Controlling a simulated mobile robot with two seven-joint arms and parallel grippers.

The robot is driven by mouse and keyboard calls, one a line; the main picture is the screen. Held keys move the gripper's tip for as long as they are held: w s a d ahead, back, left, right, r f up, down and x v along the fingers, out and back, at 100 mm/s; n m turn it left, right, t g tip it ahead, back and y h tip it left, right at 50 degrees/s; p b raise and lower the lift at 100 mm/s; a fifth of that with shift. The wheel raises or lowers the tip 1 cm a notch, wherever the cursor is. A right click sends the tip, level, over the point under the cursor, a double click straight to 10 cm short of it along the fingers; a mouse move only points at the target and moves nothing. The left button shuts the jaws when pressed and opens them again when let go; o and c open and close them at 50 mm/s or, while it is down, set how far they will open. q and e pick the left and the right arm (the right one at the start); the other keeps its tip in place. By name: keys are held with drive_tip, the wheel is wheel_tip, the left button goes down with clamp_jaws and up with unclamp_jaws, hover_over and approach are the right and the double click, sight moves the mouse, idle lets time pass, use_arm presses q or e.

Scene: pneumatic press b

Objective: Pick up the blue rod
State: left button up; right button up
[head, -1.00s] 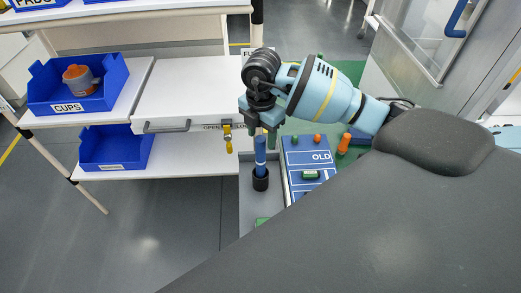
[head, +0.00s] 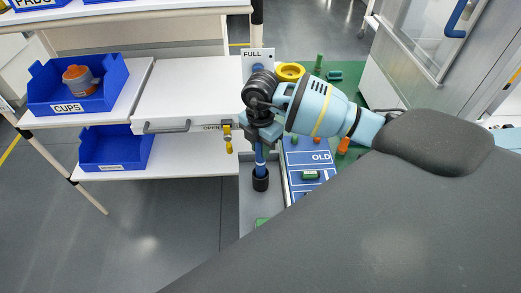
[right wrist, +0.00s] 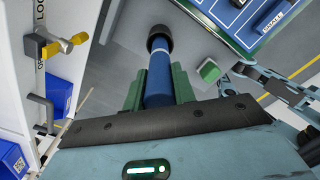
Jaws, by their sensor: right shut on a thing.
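The blue rod (head: 260,157) stands upright with its lower end in a black round holder (head: 260,181) on a grey surface. In the right wrist view the blue rod (right wrist: 158,78) runs between the green fingers to the black holder (right wrist: 159,38). My right gripper (head: 260,143) is shut on the upper part of the rod, which the gripper partly hides in the head view. In the right wrist view my right gripper (right wrist: 158,88) has a finger on each side of the rod. My left gripper is not in view.
A yellow ring (head: 290,72) sits behind the gripper. A green block (right wrist: 208,71) lies near the holder.

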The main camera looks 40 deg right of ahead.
clamp_jaws()
